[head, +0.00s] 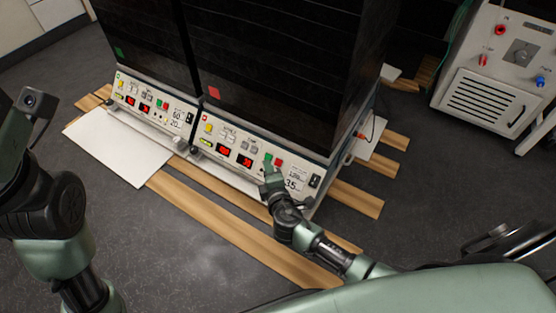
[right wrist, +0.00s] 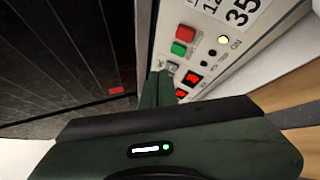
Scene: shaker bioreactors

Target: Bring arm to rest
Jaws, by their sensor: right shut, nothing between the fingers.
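My right gripper (head: 268,176) is shut and empty in front of the control panel of the right shaker bioreactor (head: 232,150). In the right wrist view its closed fingers (right wrist: 157,90) point at the panel, near a green button (right wrist: 178,48) and a red button (right wrist: 187,32). I cannot tell whether the fingertips touch the panel. A yellow lamp (right wrist: 223,40) by the word ON is lit. My left arm shows at the left of the head view, but its gripper does not.
The left shaker bioreactor (head: 150,108) stands beside the right one. Wooden planks (head: 230,222) and a white board (head: 117,146) lie on the dark floor (head: 180,255) in front. A white machine with vents (head: 487,100) stands at the upper right.

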